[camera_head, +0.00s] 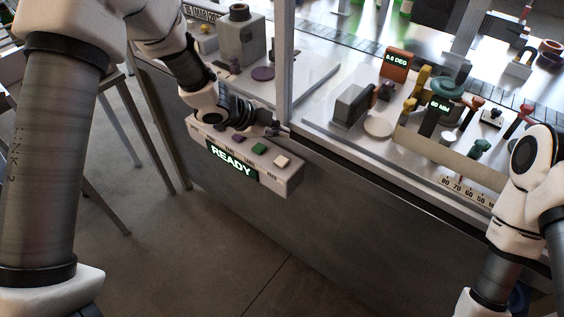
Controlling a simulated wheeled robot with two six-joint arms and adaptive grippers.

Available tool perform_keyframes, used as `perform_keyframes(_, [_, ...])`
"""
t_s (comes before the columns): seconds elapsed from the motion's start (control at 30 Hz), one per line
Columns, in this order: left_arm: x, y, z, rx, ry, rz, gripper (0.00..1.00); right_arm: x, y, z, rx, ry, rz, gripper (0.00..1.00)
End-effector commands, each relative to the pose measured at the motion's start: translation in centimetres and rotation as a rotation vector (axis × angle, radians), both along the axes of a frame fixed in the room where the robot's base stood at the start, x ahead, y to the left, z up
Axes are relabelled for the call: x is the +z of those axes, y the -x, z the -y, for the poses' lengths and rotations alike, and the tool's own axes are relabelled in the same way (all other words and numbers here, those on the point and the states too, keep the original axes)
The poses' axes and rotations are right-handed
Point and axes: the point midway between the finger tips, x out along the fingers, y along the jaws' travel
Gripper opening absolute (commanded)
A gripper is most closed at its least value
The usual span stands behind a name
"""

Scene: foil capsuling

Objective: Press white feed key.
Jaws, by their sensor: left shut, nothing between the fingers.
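The white feed key (282,161) is the rightmost key on top of a pale control box (290,184) fixed to the bench front. A green key (259,149) and a purple key (238,139) sit to its left. My left gripper (278,131) is shut and empty. In the picture its tips are above the keys, up and slightly left of the white key, apart from it. My right arm (505,225) is at the right edge; its gripper does not show.
A pale upright post (284,60) rises from the bench behind my left gripper. A grey block (352,104), a white disc (378,127) and an orange display (397,64) stand on the bench to the right. The floor before the bench is clear.

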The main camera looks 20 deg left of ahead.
Motion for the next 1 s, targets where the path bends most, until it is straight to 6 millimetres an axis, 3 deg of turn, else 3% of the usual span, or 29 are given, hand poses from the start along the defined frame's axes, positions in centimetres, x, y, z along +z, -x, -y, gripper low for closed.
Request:
perform_keyframes(0.03, [-1.4,0.0,0.0,0.0,0.0,0.0,0.0,-1.4,0.0,0.0,0.0,0.0,0.0,0.0])
perform_keyframes(0.2, [-4.1,0.0,0.0,0.0,0.0,0.0,0.0,-4.1,0.0,0.0,0.0,0.0,0.0,0.0])
perform_keyframes(0.4, [-6.5,0.0,0.0,0.001,0.001,-0.001,0.0,-6.1,0.0,0.0,0.0,0.0,0.0,0.0])
perform_keyframes(1.0, [-7.1,0.0,0.0,0.001,0.001,-0.001,0.0,-6.4,0.0,0.0,0.0,0.0,0.0,0.0])
